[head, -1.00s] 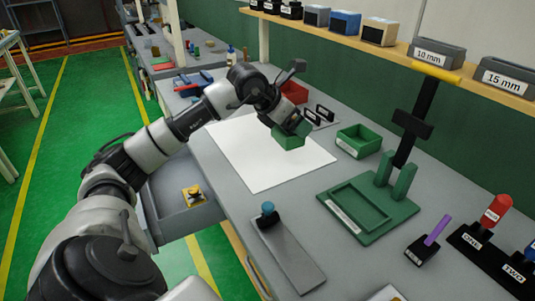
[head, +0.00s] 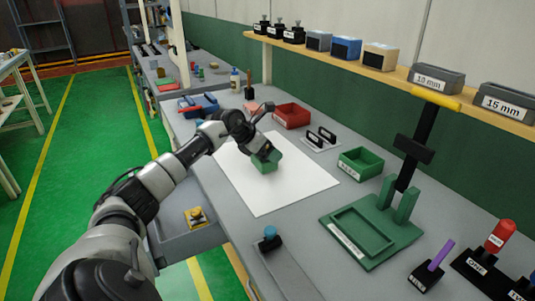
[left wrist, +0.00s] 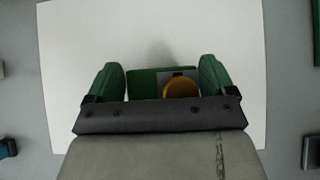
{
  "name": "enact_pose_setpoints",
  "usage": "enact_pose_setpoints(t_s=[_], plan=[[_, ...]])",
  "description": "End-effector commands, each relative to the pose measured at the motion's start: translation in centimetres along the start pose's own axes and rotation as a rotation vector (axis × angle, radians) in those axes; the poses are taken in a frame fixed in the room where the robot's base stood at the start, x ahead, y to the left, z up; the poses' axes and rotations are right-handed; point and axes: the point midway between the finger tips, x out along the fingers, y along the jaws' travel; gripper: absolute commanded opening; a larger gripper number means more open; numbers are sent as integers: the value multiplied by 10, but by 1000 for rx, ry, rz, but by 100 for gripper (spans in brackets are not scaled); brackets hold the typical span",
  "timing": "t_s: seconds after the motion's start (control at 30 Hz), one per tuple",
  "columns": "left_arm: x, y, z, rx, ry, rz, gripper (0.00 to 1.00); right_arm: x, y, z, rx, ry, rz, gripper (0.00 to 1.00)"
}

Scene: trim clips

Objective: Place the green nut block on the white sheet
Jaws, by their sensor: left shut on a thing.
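The green nut block (left wrist: 143,83) sits between the two green-tipped fingers of my left gripper (left wrist: 160,82) in the left wrist view. In the head view my left gripper (head: 265,158) points down, shut on the block (head: 256,167), over the far part of the white sheet (head: 290,196). The sheet (left wrist: 160,25) spreads behind the block in the wrist view, with a soft shadow. I cannot tell whether the block touches the sheet. My right gripper is not in view.
A red bin (head: 292,116), a stand with black pieces (head: 321,138) and a green bin (head: 361,163) stand beyond the sheet. A green tray with posts (head: 370,232) lies to the right. A blue-knobbed tool (head: 270,238) is near the front. The sheet's near part is clear.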

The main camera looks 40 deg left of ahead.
Motion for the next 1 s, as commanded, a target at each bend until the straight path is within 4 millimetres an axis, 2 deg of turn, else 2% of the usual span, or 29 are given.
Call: enact_pose_setpoints(t_s=[0.13, 0.47, 0.5, 0.6, 0.87, 1.0], plan=[[13, 0, -13, -1, 0, 0, 55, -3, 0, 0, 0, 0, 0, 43], [16, 0, -16, 0, -1, 1, 55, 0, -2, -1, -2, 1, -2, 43], [16, 0, -16, 0, 0, 1, 88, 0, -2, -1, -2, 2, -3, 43], [16, 0, -16, 0, 0, 0, 100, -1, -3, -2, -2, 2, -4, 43], [13, 0, -13, -1, 0, 0, 100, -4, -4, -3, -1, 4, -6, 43], [-2, 1, -15, 1, 1, 5, 100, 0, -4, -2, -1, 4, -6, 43]])
